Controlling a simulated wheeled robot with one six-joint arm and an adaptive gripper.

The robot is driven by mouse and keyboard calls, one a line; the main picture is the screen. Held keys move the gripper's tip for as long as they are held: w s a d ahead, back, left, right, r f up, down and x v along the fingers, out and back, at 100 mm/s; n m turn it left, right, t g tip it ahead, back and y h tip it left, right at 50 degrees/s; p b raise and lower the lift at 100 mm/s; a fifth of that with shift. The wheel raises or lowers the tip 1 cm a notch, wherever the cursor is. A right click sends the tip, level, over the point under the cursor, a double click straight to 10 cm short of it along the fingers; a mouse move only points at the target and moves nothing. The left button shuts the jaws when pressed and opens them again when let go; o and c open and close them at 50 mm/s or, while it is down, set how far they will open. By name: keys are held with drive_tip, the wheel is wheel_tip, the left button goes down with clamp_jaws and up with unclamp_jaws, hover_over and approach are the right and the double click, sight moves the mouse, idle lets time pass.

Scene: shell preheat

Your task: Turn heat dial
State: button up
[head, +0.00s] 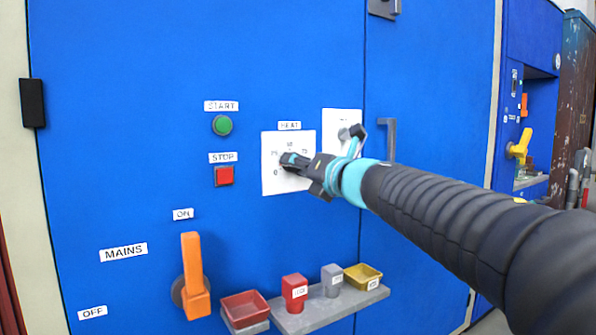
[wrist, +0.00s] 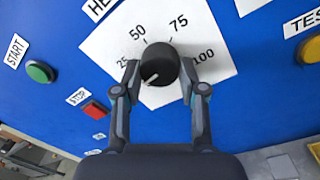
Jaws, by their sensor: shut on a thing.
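The heat dial (wrist: 158,63) is a round black knob in the middle of the wrist view. It sits on a white scale plate (wrist: 105,45) marked 25, 50, 75 and 100. Its white pointer line aims to the lower left, below the 25 mark. My gripper (wrist: 161,78) is shut on the dial, one finger on each side. In the head view my gripper (head: 291,160) reaches in from the right to the plate (head: 271,187) under the HEAT label (head: 289,125). The fingers hide most of the dial there.
On the blue cabinet, a green START button (head: 222,125) and red STOP button (head: 224,175) are left of the plate. An orange MAINS lever (head: 193,270) is lower left. A grey shelf (head: 318,310) below holds small blocks and trays. A door handle (head: 390,138) is to the right.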

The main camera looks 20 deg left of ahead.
drive_tip(key=shift+f+n, duration=0.1)
drive_tip(key=shift+n, duration=2.2)
drive_tip(key=shift+b, duration=0.3)
drive_tip(key=o, duration=1.2)
drive_tip(key=shift+c, duration=0.2)
drive_tip(key=shift+d, duration=0.1)
drive_tip(key=v, duration=1.2)
drive_tip(key=shift+w, duration=0.1)
